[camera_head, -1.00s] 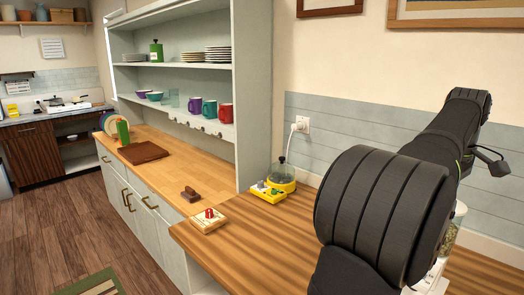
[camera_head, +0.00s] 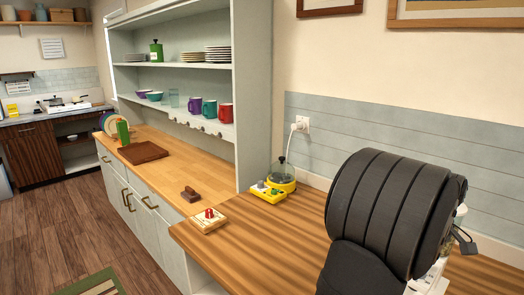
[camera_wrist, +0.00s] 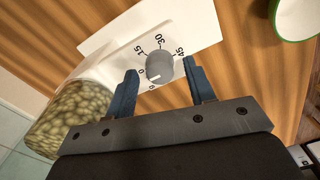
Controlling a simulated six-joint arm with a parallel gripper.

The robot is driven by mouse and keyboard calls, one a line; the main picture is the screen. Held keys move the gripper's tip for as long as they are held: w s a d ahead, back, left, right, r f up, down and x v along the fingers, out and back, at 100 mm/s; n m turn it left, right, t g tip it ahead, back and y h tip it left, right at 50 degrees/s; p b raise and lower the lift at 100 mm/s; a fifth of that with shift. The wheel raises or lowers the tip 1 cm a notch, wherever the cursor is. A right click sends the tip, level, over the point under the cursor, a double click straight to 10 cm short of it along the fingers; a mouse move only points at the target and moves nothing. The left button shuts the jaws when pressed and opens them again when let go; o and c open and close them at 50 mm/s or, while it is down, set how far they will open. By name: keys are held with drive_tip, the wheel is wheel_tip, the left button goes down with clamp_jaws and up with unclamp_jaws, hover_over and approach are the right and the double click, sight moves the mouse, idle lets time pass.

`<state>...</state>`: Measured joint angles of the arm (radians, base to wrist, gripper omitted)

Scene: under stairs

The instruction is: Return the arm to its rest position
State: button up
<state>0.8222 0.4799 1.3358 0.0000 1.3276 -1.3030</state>
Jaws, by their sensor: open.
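My gripper (camera_wrist: 159,68) shows in the wrist view with its two blue fingers apart. A grey knob (camera_wrist: 160,66) shows between the fingertips, with a gap to each finger. The knob is on a white device (camera_wrist: 207,25) with a dial marked 0, 15, 30 and 45. How far the fingertips are above the knob I cannot tell. In the head view, my black arm is folded over the right end of the wooden counter (camera_head: 262,235). It hides my gripper and most of the white device (camera_head: 428,282).
A jar of green contents (camera_wrist: 65,118) lies left of my gripper in the wrist view, and a white green-rimmed vessel (camera_wrist: 298,14) is at top right. A yellow-based appliance (camera_head: 281,178) stands by the wall. A small board with a red knob (camera_head: 209,220) sits at the counter's left edge.

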drive_tip(key=m, duration=0.4)
drive_tip(key=shift+r, duration=0.1)
drive_tip(key=m, duration=0.4)
drive_tip(key=shift+m, duration=0.3)
drive_tip(key=m, duration=0.4)
drive_tip(key=shift+m, duration=2.2)
